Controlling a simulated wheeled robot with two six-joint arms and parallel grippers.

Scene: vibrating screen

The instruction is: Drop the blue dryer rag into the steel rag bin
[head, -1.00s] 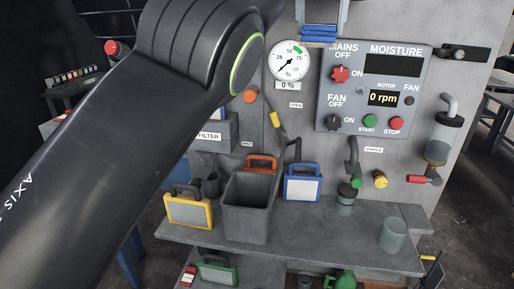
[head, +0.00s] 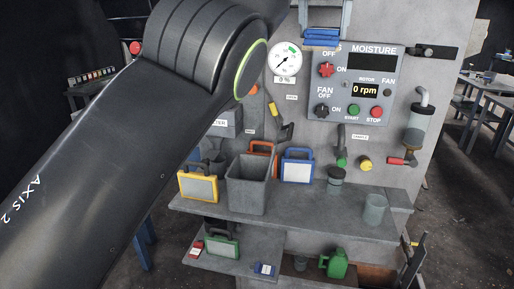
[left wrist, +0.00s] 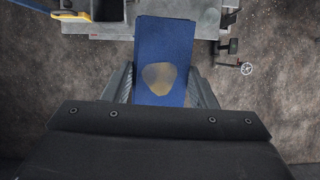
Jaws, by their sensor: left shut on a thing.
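The blue dryer rag (head: 322,38) hangs from my left gripper (head: 325,14) at the top of the head view, in front of the upper panel. In the left wrist view the rag (left wrist: 165,35) is a flat blue sheet with a tan patch, between the fingers of my left gripper (left wrist: 163,88), which is shut on it. A grey, square, open-topped bin (head: 247,186), apparently the steel rag bin, stands upright on the shelf, lower and left of the rag. The rag is apart from it. My right gripper is out of view.
On the shelf (head: 300,203), yellow (head: 198,187), orange (head: 262,148) and blue (head: 297,166) framed pieces stand around the bin. A grey cup (head: 375,209) is at right. The control panel (head: 355,84) is behind. A green can (head: 334,263) stands below.

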